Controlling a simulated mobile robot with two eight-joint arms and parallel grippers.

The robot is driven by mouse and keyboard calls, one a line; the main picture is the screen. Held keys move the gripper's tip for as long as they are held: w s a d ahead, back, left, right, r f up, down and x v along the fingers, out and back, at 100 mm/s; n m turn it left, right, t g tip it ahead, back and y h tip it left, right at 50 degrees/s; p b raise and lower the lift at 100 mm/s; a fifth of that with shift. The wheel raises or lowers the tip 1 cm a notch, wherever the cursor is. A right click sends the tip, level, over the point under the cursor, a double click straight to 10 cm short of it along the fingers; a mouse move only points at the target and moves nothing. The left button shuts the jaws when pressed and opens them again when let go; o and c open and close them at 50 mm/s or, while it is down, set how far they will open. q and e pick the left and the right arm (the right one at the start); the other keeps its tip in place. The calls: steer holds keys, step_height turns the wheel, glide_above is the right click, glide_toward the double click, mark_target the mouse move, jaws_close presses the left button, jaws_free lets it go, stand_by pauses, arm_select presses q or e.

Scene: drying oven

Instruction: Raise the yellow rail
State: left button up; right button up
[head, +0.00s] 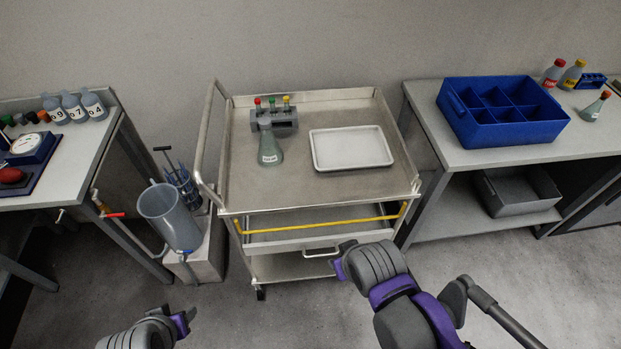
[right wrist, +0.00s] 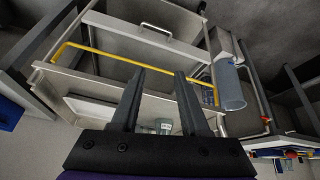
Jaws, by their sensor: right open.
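The yellow rail (head: 322,224) runs across the front of the metal cart, just below its top tray, with bent ends at the cart's sides. In the right wrist view the rail (right wrist: 110,55) crosses beyond my fingertips. My right gripper (head: 338,262) is in front of the cart, near the drawer handle in the head view. In the wrist view its two fingers (right wrist: 158,76) are apart with nothing between them, and the rail looks clear of them. My left gripper (head: 186,320) is low at the left, away from the cart; its jaw state is unclear.
The cart (head: 235,190) carries a flask (head: 270,150), a tube rack (head: 276,118) and a white tray (head: 350,148). A drawer handle (head: 320,253) sits below the rail. A bucket (head: 170,216) stands left of the cart; a bench with a blue crate (head: 480,132) stands right.

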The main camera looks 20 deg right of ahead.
steer(key=w+d+f+n+h+b, duration=0.35)
steer(key=f+b, duration=0.35)
steer(key=f, duration=0.3)
steer(key=w+a+f+n+t+h+b, duration=0.5)
steer(key=w+f+n+t+h+b, duration=0.35)
steer(key=b, duration=0.55)
arm_select(q)
step_height(320, 180, down, 25)
steer(key=s+g, duration=0.1)
steer(key=shift+r, duration=0.15)
arm_select(e)
steer(key=w+d+m+y, duration=0.1)
steer(key=w+d, duration=0.5)
steer(key=w, duration=0.4)
steer(key=shift+d+f+m+t+y, duration=0.3)
steer(key=shift+t+y, duration=0.05)
steer(key=shift+y, duration=0.05)
jaws_close()
